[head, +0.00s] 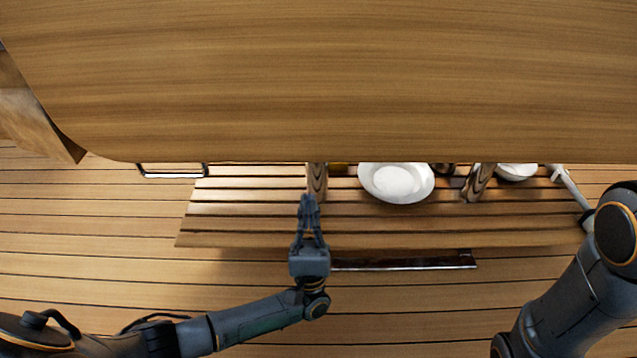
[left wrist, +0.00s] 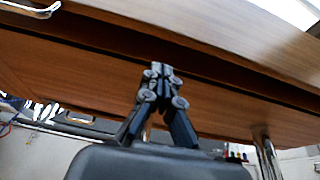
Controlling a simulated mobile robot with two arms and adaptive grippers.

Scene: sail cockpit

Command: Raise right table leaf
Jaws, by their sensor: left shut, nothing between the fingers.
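A broad wooden table panel (head: 320,80) fills the top of the head view, with a rounded corner at left. I cannot tell which part of it is the right leaf. My left gripper (head: 309,203) is shut and empty, pointing toward the panel's near edge, seemingly below it. In the left wrist view the shut fingers (left wrist: 160,70) are in front of a wooden panel (left wrist: 80,70), with another wooden edge above. Contact cannot be told. My right arm shows at the right of the head view, but its gripper is out of sight.
Below the panel is a slatted wooden surface (head: 250,240) with a white plate (head: 395,182) and a white bowl (head: 516,172), partly hidden. Shiny posts (head: 480,183) stand near the plate. Planked floor (head: 80,230) is clear at left. A steel leg (left wrist: 267,155) shows in the wrist view.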

